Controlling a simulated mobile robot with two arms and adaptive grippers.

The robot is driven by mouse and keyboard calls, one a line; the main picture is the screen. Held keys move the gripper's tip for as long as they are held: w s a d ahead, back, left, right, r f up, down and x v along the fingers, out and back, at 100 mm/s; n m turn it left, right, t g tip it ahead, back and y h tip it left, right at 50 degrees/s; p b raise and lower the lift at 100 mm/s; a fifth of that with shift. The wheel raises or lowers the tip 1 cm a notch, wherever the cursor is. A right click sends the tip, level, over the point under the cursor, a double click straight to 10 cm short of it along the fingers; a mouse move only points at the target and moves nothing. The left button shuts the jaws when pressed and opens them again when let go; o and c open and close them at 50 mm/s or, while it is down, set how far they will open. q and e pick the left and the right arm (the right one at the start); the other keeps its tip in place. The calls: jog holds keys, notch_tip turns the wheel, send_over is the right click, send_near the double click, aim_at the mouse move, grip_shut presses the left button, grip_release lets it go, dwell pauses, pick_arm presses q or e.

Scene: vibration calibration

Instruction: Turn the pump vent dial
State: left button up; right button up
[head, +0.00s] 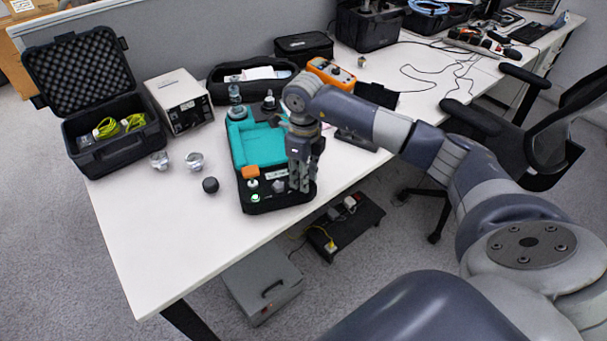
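The pump is the teal and black device (255,150) on the white table. Its front panel has an orange block (250,172), a small round knob with green on it (255,197) and a grey knob (279,186). I cannot tell for sure which of these is the vent dial. My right gripper (301,188) points down at the front right corner of the pump, just right of the grey knob. It hides part of that corner. I cannot tell whether its fingers touch anything or how far apart they are. My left gripper is not in view.
Metal fittings (194,161) and a black knob (210,185) lie left of the pump. A white box (179,101) and an open foam-lined case (116,131) stand behind them. An orange meter (331,73) lies behind my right arm. The table's front left is clear.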

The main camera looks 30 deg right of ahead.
jog(key=shift+f, duration=0.2)
jog(key=shift+c, duration=0.5)
grip_shut()
